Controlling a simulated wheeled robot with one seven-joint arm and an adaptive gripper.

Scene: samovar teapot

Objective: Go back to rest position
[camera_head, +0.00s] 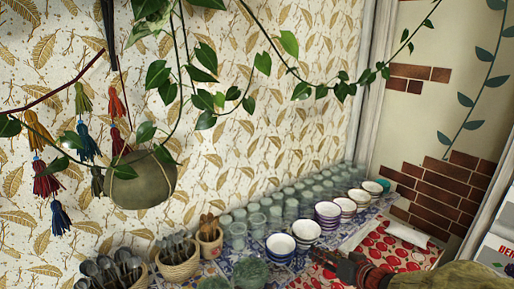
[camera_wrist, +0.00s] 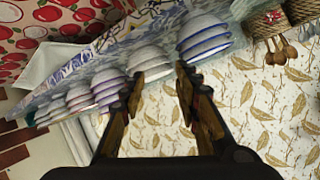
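My gripper (camera_head: 328,264) shows at the lower right of the head view, above the counter and in front of the stacked bowls. In the wrist view, its two fingers stand apart with an empty gap between them (camera_wrist: 160,80). Nothing is held. Several stacks of striped white bowls (camera_head: 280,246) stand in a row along the wall, and they also show in the wrist view (camera_wrist: 203,36), beyond the fingers. I cannot tell exactly how far the fingertips are from the bowls. No samovar or teapot is in view.
Rows of glasses (camera_head: 257,225) stand behind the bowls. Baskets with utensils (camera_head: 178,262) stand at the lower left. A hanging plant pot (camera_head: 140,182) and trailing vines hang at the upper left.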

